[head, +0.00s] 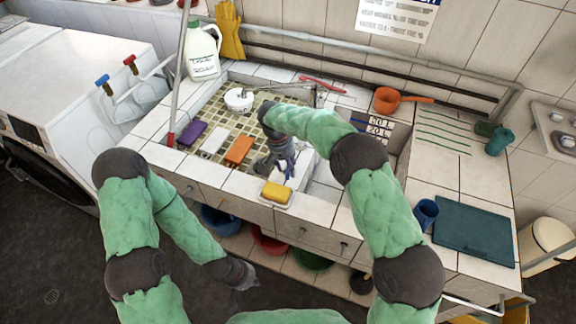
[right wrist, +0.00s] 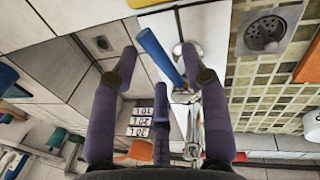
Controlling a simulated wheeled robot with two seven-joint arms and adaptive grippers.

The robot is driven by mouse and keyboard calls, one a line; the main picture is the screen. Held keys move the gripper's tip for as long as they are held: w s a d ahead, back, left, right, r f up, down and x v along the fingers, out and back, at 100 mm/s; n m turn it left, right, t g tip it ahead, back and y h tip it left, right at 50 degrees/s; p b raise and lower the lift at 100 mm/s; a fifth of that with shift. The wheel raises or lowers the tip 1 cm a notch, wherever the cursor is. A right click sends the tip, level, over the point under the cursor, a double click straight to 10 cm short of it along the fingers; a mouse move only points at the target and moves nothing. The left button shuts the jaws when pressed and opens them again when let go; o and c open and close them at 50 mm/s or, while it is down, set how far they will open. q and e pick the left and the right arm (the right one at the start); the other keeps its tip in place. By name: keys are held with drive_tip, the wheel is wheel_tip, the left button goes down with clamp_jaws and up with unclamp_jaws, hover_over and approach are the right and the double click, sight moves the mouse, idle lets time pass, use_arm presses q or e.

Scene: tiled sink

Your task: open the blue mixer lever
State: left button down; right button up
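The blue mixer lever (right wrist: 160,58) shows in the right wrist view as a slanted blue bar. Its lower end meets the chrome mixer (right wrist: 182,96). My right gripper (right wrist: 162,62) is open, with its purple-grey fingertips on either side of the lever in that view. I see no clear contact, and the depth between them is hard to judge. In the head view my right gripper (head: 276,164) is over the front part of the sink, and my arm hides much of the mixer. My left gripper (head: 238,280) hangs low in front of the cabinet; its fingers are too dark to read.
Purple (head: 191,133), white (head: 214,139) and orange (head: 239,149) blocks lie in the tiled basin. A yellow sponge (head: 276,192) sits on the front edge. Other red (head: 130,60) and blue (head: 102,80) taps are at the left.

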wheel_tip(320, 180, up, 12)
drive_tip(key=a, duration=0.2)
drive_tip(key=shift+w+a+f, duration=0.15)
idle(0.6)
